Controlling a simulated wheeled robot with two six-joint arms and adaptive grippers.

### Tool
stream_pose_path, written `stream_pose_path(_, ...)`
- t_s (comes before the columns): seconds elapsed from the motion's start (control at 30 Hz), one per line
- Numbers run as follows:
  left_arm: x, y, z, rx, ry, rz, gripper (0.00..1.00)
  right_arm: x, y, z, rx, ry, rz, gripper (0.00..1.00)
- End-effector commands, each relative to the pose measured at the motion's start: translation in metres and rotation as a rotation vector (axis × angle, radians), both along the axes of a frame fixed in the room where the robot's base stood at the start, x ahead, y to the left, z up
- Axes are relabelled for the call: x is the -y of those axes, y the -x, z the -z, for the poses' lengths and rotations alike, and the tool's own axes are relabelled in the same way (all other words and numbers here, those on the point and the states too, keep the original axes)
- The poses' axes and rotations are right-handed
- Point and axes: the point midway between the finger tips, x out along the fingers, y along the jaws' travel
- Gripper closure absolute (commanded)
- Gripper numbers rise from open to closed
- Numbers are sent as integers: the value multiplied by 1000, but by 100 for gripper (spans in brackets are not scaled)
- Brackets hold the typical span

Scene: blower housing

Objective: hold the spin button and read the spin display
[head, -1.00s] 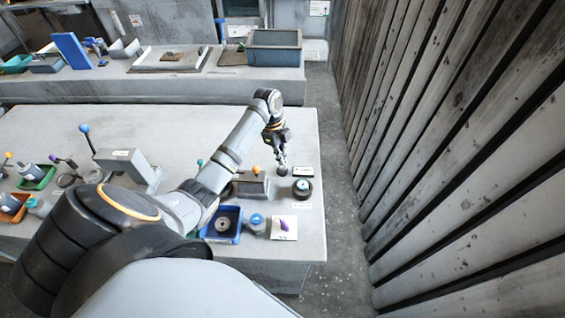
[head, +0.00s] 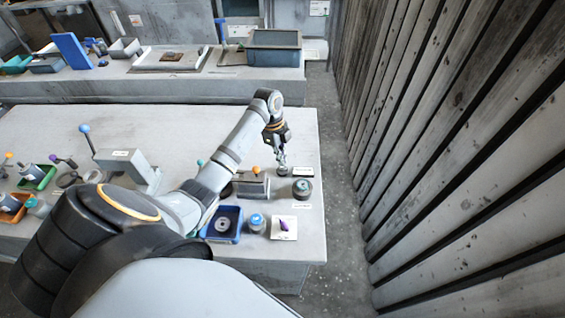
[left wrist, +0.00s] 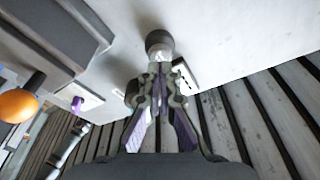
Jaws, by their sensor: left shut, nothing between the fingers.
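My left gripper (head: 282,161) points down with its fingers together and nothing between them. Its tips are at a small round dark button-like piece (head: 283,171) on the right part of the near table. In the left wrist view the shut fingers (left wrist: 160,66) end at this round grey piece (left wrist: 158,40); I cannot tell whether it is pressed in. A small white plate with dark marks (head: 303,171) lies just right of it, perhaps the display; its reading is too small to make out. My right gripper is not in view.
A dark round unit with a teal top (head: 302,188) stands close to the gripper. A grey block with an orange knob (head: 255,184), a blue tray (head: 222,238) and a white card with a purple piece (head: 284,228) stand nearer. A slatted wall (head: 450,150) rises right.

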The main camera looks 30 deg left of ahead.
Motion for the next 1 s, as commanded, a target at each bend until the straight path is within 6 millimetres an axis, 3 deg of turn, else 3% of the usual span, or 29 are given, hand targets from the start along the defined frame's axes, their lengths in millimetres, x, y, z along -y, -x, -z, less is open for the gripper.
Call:
stream_pose_path(0.8,0,0,24,-1,1,0,100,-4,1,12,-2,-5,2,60)
stream_pose_path(1.0,0,0,22,-1,1,0,100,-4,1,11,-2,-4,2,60)
